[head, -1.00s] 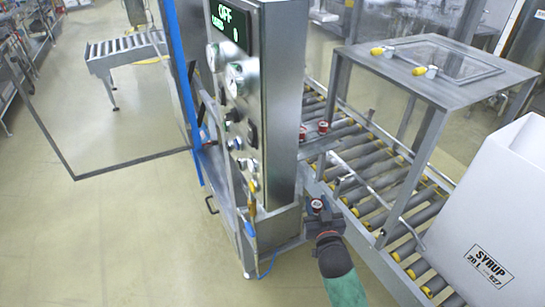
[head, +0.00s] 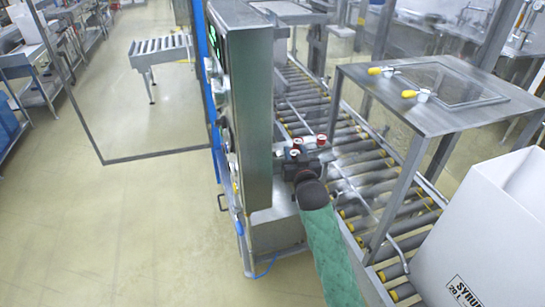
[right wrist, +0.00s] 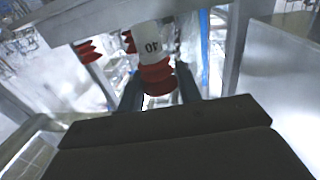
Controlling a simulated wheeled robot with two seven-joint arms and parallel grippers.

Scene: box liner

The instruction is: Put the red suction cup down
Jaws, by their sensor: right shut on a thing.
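My right gripper (head: 298,165) is in the head view at the right side of the steel control cabinet. It is shut on a red suction cup (right wrist: 155,72), which has a white body marked 40 and red bellows, between the two dark fingers in the right wrist view. In the head view this cup (head: 294,153) is small and partly hidden by the gripper. Two other red cups, one (head: 321,140) to its right and one (head: 297,141) just behind, stand close by. I cannot tell whether the held cup touches a support. My left gripper is not in view.
The steel cabinet (head: 250,110) stands directly left of the gripper. A roller conveyor (head: 355,165) runs behind and to the right, with a steel frame table (head: 430,85) over it. A white syrup box (head: 490,230) is at the right. Open floor (head: 140,220) lies left.

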